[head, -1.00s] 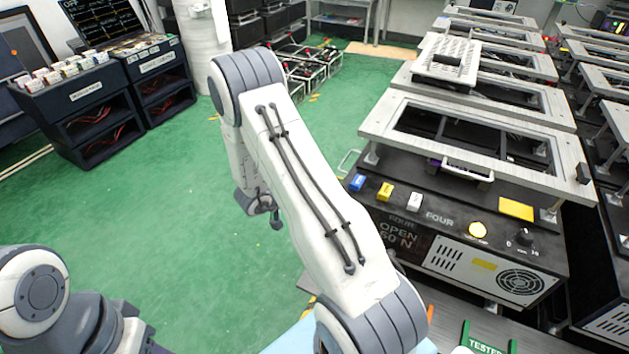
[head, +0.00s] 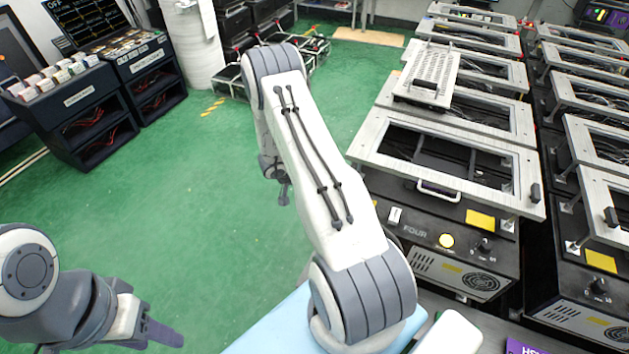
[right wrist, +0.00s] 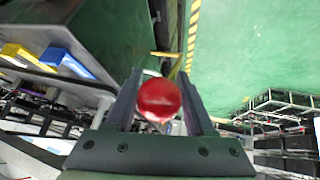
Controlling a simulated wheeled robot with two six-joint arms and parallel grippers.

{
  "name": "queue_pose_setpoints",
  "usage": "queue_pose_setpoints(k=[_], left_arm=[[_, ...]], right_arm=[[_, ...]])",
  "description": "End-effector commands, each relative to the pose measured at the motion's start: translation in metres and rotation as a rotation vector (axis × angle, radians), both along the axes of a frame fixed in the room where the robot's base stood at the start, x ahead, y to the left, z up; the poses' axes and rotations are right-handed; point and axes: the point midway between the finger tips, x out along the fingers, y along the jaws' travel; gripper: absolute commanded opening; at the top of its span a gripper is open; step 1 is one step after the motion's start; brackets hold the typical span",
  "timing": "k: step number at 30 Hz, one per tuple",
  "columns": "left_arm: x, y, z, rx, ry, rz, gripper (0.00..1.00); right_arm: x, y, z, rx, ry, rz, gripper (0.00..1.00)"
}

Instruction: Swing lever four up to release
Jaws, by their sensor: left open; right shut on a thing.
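My right gripper (right wrist: 161,82) is shut on this knob, with a finger on each side. The lever's shaft is hidden behind the knob. My left gripper (head: 155,335) is open and empty at the bottom left, away from the fixture.
A perforated light plate (head: 430,72) rests on a frame farther back. More fixtures line the right side. Dark shelves (head: 85,130) stand at the left. Green floor (head: 190,200) is open between.

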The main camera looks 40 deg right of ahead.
Motion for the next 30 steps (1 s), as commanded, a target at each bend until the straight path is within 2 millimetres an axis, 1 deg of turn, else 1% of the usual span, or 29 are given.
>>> queue_pose_setpoints(k=[1, 13, 14, 15, 16, 25, 28, 30], left_arm=[[0.0, 0.0, 0.002, 0.0, 0.0, 0.0, 0.5], [0.0, 0.0, 0.002, 0.0, 0.0, 0.0, 0.5], [0.0, 0.0, 0.002, 0.0, 0.0, 0.0, 0.5], [0.0, 0.0, 0.002, 0.0, 0.0, 0.0, 0.5], [0.0, 0.0, 0.002, 0.0, 0.0, 0.0, 0.5], [0.0, 0.0, 0.002, 0.0, 0.0, 0.0, 0.5], [0.0, 0.0, 0.002, 0.0, 0.0, 0.0, 0.5], [0.0, 0.0, 0.002, 0.0, 0.0, 0.0, 0.5]], right_arm=[[-0.005, -0.002, 0.001, -0.001, 0.009, -0.01, 0.0], [-0.004, -0.004, 0.001, -0.001, 0.011, -0.009, 0.0], [-0.004, -0.004, 0.001, -0.001, 0.011, -0.009, 0.61], [-0.004, -0.004, 0.001, -0.001, 0.01, -0.009, 0.77], [-0.004, -0.004, 0.001, -0.001, 0.01, -0.009, 0.81], [-0.001, -0.001, 0.002, 0.001, 0.005, -0.002, 0.81], [0.0, 0.003, 0.007, 0.001, 0.005, 0.0, 0.81], [0.001, 0.008, 0.015, 0.001, 0.004, 0.001, 0.81]])
